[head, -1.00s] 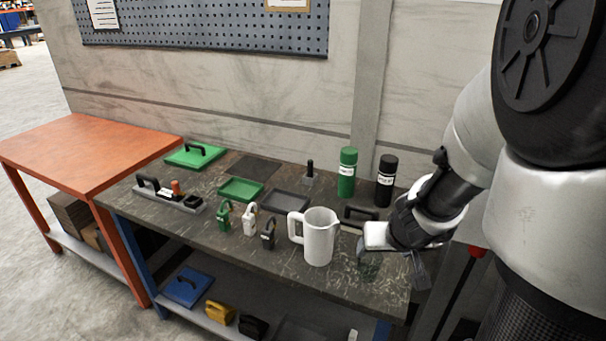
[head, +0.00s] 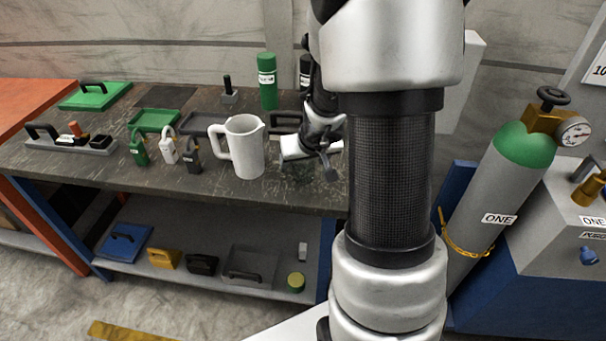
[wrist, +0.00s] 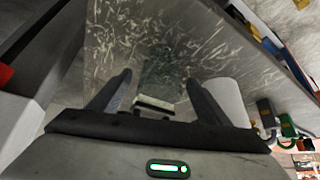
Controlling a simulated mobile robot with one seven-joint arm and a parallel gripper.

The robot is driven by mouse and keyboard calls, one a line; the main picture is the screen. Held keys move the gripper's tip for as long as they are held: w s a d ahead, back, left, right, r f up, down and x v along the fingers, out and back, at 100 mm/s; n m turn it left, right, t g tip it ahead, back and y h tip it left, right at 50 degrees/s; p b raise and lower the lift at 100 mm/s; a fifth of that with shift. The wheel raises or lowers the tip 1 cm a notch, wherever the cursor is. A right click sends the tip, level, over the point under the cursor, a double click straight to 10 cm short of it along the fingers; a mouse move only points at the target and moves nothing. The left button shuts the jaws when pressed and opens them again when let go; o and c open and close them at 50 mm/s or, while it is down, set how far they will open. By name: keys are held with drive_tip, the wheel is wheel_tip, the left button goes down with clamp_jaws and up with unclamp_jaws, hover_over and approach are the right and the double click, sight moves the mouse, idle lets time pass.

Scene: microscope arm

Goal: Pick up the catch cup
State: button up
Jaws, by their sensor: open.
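A see-through, greenish cup-like thing, which I take to be the catch cup, stands on the dark worktop. In the wrist view this cup (wrist: 163,66) lies ahead of and between the fingers, with a pale bar at its near side. I cannot tell its exact outline. In the head view the cup (head: 299,172) is faint, below my gripper (head: 318,168) and partly hidden by it. My gripper also shows in the wrist view (wrist: 158,77), with its two dark fingers apart and nothing clamped between them.
A white pitcher (head: 246,150) stands close to the left of my gripper. Several padlocks (head: 168,148) and a green tray (head: 154,120) lie farther left. A green bottle (head: 267,88) stands behind. A gas cylinder (head: 500,190) is right of the worktop (head: 90,165).

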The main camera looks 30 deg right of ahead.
drive_tip(key=shift+w+f, duration=0.2)
drive_tip(key=shift+f, duration=0.05)
drive_tip(key=shift+c, duration=0.5)
drive_tip(key=c, duration=1.1)
